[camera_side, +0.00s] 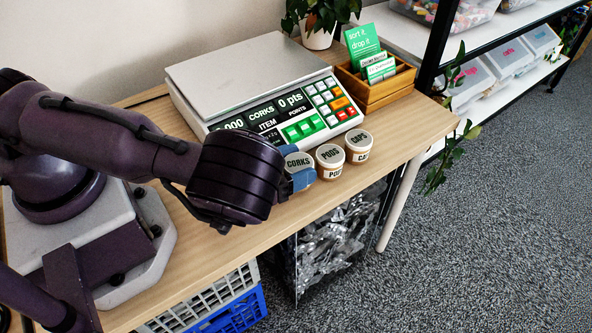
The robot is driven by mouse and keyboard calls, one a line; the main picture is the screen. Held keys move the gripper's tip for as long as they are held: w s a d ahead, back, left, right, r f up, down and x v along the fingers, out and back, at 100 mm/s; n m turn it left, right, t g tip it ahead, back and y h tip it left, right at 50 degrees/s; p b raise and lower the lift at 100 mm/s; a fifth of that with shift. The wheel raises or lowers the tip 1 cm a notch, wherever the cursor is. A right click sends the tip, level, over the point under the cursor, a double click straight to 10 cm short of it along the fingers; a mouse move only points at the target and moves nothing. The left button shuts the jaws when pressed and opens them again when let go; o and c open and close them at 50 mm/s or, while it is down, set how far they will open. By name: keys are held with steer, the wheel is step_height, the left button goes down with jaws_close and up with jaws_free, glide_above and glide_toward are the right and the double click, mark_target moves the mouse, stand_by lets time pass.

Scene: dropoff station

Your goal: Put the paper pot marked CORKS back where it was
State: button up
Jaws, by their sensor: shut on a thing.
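My gripper (298,173), with blue fingers, is shut on the CORKS pot from the left. The pot looks upright and at about the height of its neighbours. My wrist and a finger hide its left side and most of its body, so I cannot tell whether its base touches the table.
A scale (225,70) stands just behind the pots, its display reading CORKS and 0 pts. A wooden box with cards (385,92) and a potted plant (318,36) are further back. The wooden table's (400,140) front edge is close to the pots. Clear tabletop lies right of CAPS.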

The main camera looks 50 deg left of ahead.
steer(key=shift+f, duration=0.9)
steer(key=shift+f, duration=0.1)
steer(key=o, duration=1.1)
steer(key=shift+o, duration=0.2)
